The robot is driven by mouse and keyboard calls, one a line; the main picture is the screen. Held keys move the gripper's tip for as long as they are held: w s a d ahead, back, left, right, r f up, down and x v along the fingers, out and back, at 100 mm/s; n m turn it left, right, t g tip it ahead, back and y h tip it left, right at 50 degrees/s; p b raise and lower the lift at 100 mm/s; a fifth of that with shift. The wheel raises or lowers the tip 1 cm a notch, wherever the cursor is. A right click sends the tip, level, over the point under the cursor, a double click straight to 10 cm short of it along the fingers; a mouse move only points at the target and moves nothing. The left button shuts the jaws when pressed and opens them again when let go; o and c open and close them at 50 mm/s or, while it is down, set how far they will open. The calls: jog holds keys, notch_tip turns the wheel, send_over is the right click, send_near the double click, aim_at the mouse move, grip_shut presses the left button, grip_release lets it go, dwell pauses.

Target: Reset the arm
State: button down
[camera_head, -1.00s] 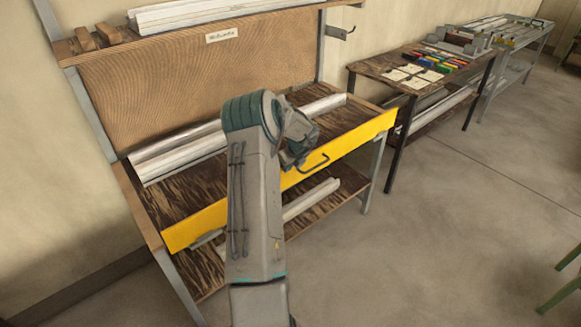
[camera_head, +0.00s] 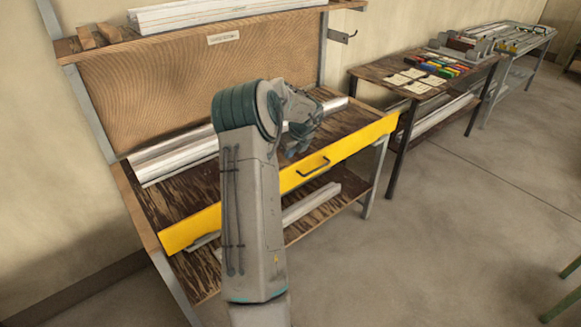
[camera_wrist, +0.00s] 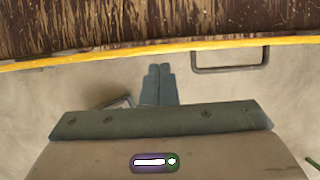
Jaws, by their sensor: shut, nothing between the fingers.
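My gripper (camera_head: 297,149) is at the end of my folded arm, in front of the workbench and partly hidden by my wrist in the head view. In the wrist view its two fingers (camera_wrist: 158,84) lie side by side, shut and empty. They point toward the bench's yellow front edge (camera_wrist: 120,55), with bare floor around them in that picture. The black drawer handle (camera_head: 313,167) is to the lower right of the gripper; in the wrist view the handle (camera_wrist: 230,68) is right of the fingers, apart from them.
White profiles (camera_head: 175,157) lie on the workbench's dark wooden top (camera_head: 190,195), with more on the upper shelf (camera_head: 90,48) and lower shelf (camera_head: 340,205). A side table (camera_head: 385,72) at the right holds cards and coloured blocks. The floor (camera_head: 450,230) at the right is open.

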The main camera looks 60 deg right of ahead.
jog(key=w+a+r+n+y, duration=0.1)
jog(key=w+a+r+n, duration=0.1)
jog(key=a+r+n, duration=0.6)
jog(key=w+a+r+n+y, duration=0.1)
jog(key=w+a+n, duration=0.2)
jog(key=a, duration=1)
jog(key=w+a+r+n+y, duration=0.1)
jog(key=w+a+r+n, duration=0.1)
jog(key=a+r+n, duration=0.6)
jog(key=s+a+n, duration=0.3)
jog(key=a+n, duration=0.1)
jog(key=a, duration=0.5)
jog(key=s+a+n, duration=0.3)
jog(key=a+n, duration=0.2)
jog(key=a, duration=0.4)
jog(key=s+a+f+n+g+h, duration=0.1)
jog(key=s+a+f+n, duration=0.1)
jog(key=s+a+n, duration=0.7)
jog(key=s+n, duration=0.1)
jog(key=n, duration=0.1)
jog(key=shift+s+f+n+h, duration=0.2)
jog(key=shift+s+n+h, duration=0.1)
jog(key=shift+s+n, duration=0.1)
jog(key=shift+a, duration=0.1)
